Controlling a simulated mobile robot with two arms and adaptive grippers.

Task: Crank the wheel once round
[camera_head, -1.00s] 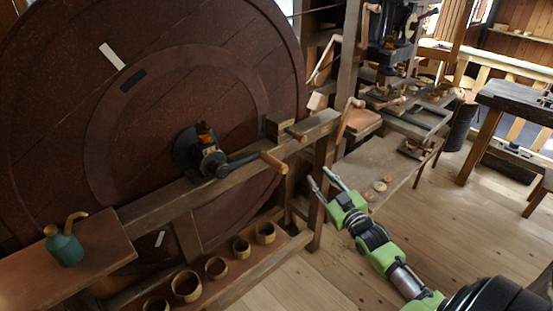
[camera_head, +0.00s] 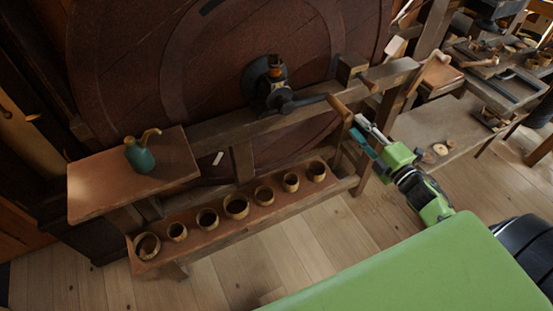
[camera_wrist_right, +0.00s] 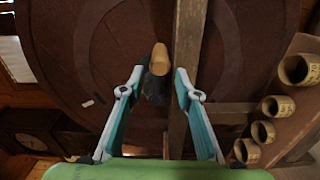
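The large dark brown wheel (camera_head: 215,70) stands upright behind a wooden frame. Its black hub (camera_head: 268,82) carries a dark crank arm (camera_head: 305,101) that ends in a wooden handle (camera_head: 339,107). My right gripper (camera_head: 360,130) is open just below and right of the handle in the head view. In the right wrist view my right gripper (camera_wrist_right: 152,85) has its two fingers wide apart, with the handle (camera_wrist_right: 159,60) showing between and beyond the tips. No grip on the handle shows, and contact cannot be told. My left gripper is not in view.
The frame's beam (camera_head: 225,134) runs behind the crank. A green oil can (camera_head: 140,157) stands on a side shelf (camera_head: 110,188). Several wooden rings (camera_head: 236,207) sit on a low shelf. A bench (camera_head: 455,125) is at right. A green part of mine covers the lower right.

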